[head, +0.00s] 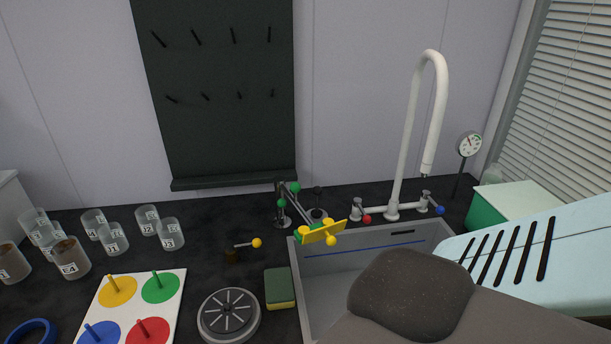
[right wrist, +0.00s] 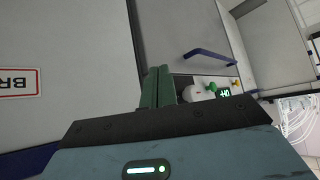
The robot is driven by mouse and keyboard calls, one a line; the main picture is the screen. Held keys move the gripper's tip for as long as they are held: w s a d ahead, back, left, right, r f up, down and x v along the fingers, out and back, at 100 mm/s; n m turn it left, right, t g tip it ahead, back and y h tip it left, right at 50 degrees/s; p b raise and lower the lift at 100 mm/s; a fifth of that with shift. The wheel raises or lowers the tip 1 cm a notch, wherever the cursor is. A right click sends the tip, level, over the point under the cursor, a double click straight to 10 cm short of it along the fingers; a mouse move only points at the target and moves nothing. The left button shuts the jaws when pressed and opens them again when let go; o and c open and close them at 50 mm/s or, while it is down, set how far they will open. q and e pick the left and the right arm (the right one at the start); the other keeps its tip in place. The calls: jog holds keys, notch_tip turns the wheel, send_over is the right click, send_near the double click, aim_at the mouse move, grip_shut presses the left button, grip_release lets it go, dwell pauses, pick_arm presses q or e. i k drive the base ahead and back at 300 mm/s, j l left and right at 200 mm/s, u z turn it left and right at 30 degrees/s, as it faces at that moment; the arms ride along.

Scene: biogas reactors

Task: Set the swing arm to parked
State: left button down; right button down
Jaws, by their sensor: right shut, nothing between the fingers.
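A jointed metal swing arm (head: 293,203) with green knobs stands on the dark worktop behind the sink's left corner, in the head view. It reaches forward and right to a yellow plate (head: 325,232) with a yellow ball, over the sink's back left rim. I cannot tell which marked position it is in. My right gripper (right wrist: 158,72) shows in the right wrist view, its green fingers shut together and empty. It points at grey cabinet fronts, away from the swing arm. My left gripper is not in view.
The grey sink (head: 296,285) has a tall white tap (head: 402,150) behind it. A yellow-ball lever (head: 257,243), sponge (head: 280,288), round drain-like disc (head: 229,315) and board with coloured discs (head: 137,285) lie left. Several labelled beakers (head: 70,258) stand farther left. My own right arm covers the lower right.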

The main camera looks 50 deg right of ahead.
aim_at(279, 181)
jog(key=z, duration=1.5)
jog(key=k+l+z, duration=0.25)
